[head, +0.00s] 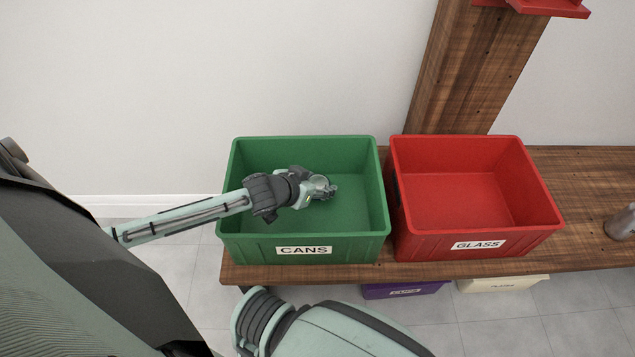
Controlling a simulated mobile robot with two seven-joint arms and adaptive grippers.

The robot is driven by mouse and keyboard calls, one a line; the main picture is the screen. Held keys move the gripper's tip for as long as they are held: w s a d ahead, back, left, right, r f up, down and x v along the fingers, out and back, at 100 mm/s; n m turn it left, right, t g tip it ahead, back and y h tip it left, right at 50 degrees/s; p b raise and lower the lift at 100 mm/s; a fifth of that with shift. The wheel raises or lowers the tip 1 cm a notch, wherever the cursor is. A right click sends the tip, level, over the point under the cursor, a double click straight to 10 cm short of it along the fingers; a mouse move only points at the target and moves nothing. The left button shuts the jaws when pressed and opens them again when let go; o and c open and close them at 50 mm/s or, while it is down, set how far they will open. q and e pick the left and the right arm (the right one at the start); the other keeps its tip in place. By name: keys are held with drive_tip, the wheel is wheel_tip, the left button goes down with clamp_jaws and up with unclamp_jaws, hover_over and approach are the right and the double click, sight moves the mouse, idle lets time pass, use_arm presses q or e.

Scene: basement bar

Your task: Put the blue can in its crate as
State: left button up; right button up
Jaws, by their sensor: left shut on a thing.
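My left gripper (322,188) is inside the opening of the green crate (305,248), which is labelled CANS. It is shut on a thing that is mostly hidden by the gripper. A small round greyish face shows between the fingers, which fits the end of the blue can; no blue side of it can be made out. The crate floor around the gripper looks empty.
A red crate (415,235) labelled GLASS stands right of the green one and looks empty. Both stand on a wooden bench (585,170). A grey metallic object (620,223) is at the right edge. A purple crate (405,290) and a cream crate (500,284) are below.

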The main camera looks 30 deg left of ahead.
use_arm(q)
drive_tip(key=shift+f, duration=0.35)
drive_tip(key=shift+f, duration=0.25)
drive_tip(key=o, duration=0.8)
drive_tip(key=shift+c, duration=0.2)
use_arm(e)
drive_tip(key=shift+s+r, duration=0.1)
drive_tip(key=shift+r, duration=0.15)
use_arm(q)
drive_tip(key=shift+r, duration=0.1)
drive_tip(key=shift+r, duration=0.25)
drive_tip(key=p+v, duration=0.1)
drive_tip(key=v, duration=0.7)
drive_tip(key=shift+w+r, duration=0.15)
use_arm(e)
drive_tip(key=x, duration=0.3)
drive_tip(key=shift+s+a+f, duration=0.15)
drive_tip(key=shift+a+f, duration=0.15)
drive_tip(key=shift+f, duration=0.05)
